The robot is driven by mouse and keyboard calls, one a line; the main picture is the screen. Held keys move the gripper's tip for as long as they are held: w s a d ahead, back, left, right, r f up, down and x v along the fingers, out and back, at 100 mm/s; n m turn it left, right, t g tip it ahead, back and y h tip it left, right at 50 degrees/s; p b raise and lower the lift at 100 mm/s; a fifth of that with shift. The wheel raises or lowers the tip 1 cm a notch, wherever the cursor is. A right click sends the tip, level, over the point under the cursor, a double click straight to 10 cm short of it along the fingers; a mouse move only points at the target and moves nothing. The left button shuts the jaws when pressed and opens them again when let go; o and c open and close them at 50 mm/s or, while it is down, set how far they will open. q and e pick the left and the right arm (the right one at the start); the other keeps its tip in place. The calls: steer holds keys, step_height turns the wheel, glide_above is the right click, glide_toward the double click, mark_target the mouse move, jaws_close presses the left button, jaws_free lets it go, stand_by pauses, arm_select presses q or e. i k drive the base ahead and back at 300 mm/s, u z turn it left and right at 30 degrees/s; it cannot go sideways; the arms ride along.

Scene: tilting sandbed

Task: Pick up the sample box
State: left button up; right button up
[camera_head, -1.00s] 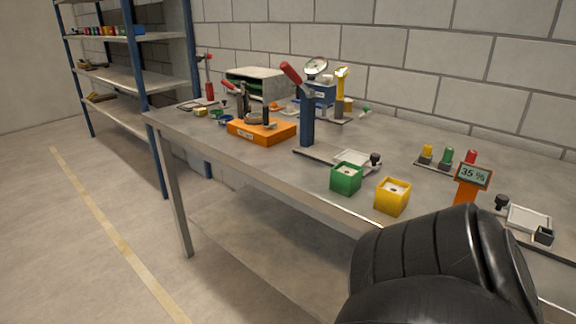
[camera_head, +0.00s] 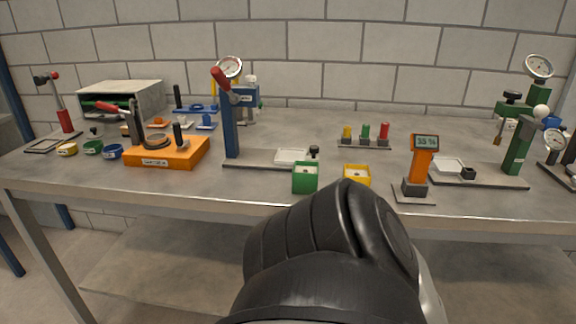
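Two small open-topped boxes stand at the front edge of the table, and I cannot tell which is the sample box. The green box (camera_head: 305,178) is in full view, with a small pale item at its top. The yellow box (camera_head: 356,171) stands just right of it, also with a pale item inside. Its lower part is hidden behind a black rounded link of my own arm. Neither gripper shows in the head view.
The grey table (camera_head: 270,198) bears a blue lever stand (camera_head: 230,130), an orange block (camera_head: 165,153), an orange display post (camera_head: 422,160), a green gauge stand (camera_head: 518,145) and coloured knobs (camera_head: 365,133). Bare surface lies left of the green box along the front.

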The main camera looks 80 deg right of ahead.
mark_target(305, 175)
steer(key=z, duration=2.35)
